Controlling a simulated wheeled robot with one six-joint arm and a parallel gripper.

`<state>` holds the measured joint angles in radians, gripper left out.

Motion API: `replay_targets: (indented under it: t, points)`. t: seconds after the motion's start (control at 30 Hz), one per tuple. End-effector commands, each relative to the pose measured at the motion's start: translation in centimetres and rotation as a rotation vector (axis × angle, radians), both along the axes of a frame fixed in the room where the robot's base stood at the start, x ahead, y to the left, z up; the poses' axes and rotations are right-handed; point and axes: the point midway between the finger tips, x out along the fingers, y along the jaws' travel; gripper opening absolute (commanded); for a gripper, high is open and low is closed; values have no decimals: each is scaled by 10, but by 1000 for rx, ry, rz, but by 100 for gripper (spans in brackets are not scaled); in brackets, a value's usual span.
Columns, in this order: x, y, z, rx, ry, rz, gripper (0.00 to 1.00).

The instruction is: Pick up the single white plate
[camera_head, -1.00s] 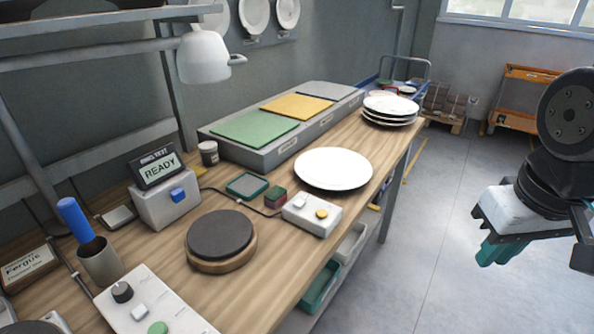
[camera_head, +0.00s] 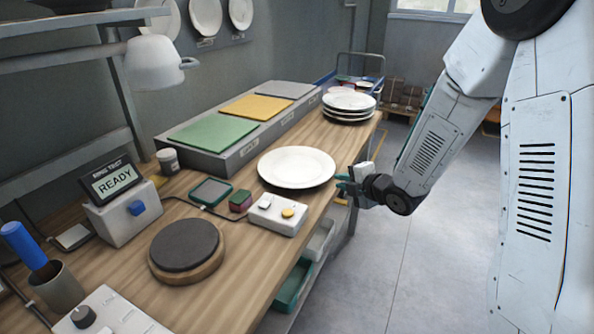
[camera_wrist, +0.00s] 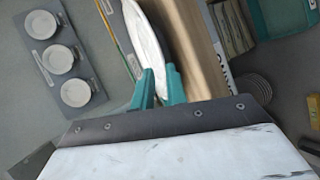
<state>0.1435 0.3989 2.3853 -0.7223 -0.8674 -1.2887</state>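The single white plate (camera_head: 297,167) lies flat on the wooden bench, near its right edge. My gripper (camera_head: 343,182) is at the plate's right rim, level with the bench edge. In the wrist view the plate (camera_wrist: 146,32) is seen nearly edge-on. The two teal fingers of my gripper (camera_wrist: 160,88) stand apart, with the plate's near rim at the gap between them. I see no clear contact of both fingers with the rim.
A stack of white plates (camera_head: 349,106) stands farther back on the bench. A grey block with coloured pads (camera_head: 228,150) runs behind the plate. Floor at right is open.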

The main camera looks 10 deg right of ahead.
Motion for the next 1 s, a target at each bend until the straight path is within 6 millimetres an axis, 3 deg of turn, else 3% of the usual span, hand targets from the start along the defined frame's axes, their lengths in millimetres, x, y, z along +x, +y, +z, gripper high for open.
replay_targets:
  t: [0.17, 0.7, 1.0]
  points:
    - [5, 10, -10, -2, -50, 59, 14]
    - [61, 39, -36, -2, -52, 60, 14]
    - [64, 42, -37, -1, -52, 59, 11]
